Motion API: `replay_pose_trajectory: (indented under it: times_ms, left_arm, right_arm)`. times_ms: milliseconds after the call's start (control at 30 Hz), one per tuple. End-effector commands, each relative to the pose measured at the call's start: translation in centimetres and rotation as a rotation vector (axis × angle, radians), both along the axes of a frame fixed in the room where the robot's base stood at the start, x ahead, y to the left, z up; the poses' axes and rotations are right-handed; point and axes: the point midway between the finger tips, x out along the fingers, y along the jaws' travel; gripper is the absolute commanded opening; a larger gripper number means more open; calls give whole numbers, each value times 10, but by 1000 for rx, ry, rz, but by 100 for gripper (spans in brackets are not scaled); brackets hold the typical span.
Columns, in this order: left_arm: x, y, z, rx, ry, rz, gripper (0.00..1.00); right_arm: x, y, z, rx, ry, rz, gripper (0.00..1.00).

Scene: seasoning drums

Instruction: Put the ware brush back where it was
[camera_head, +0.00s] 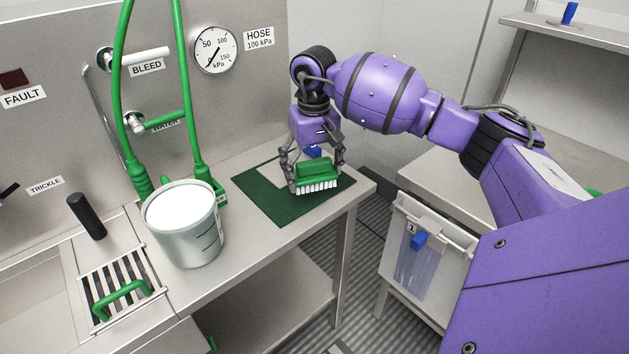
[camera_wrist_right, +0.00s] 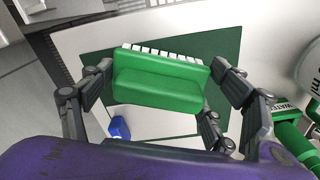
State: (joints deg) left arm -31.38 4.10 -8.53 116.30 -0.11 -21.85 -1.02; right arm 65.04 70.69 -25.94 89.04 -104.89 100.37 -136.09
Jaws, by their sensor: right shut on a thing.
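The ware brush (camera_head: 317,174) has a green block and white bristles pointing down. My right gripper (camera_head: 316,170) is shut on it, a finger at each end. The brush is over the front right part of a dark green mat (camera_head: 257,203) on the steel bench. I cannot tell whether the bristles touch the mat. In the right wrist view the brush (camera_wrist_right: 160,82) lies between the fingers, with the mat (camera_wrist_right: 226,45) around it. A pale rectangular area (camera_wrist_right: 150,121) shows on the mat beside the brush. My left gripper is not in view.
A steel bucket (camera_head: 183,235) with white contents stands left of the mat, beside green hoses (camera_head: 190,85). A small blue object (camera_wrist_right: 119,127) is near the pale area. A drain grate (camera_head: 115,285) is at the left. The bench ends just right of the mat.

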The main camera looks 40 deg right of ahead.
Motion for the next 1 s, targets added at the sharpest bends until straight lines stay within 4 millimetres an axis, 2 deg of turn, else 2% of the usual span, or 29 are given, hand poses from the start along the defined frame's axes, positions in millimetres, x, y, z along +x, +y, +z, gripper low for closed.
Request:
replay_pose_trajectory:
  times_ms: [200, 633, 667, 800, 1000]
  left_arm:
    - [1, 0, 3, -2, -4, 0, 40]
    - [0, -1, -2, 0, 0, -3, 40]
    - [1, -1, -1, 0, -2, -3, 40]
    - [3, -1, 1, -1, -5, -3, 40]
    - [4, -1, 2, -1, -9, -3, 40]
  right_arm:
    - [1, -3, -31, 0, 3, -1, 39]
    - [2, -3, -40, -2, 2, -1, 39]
    - [2, -3, -39, -2, 2, -1, 85]
    - [2, -3, -38, -1, 1, -1, 100]
    - [2, -3, -38, -1, 1, -1, 100]
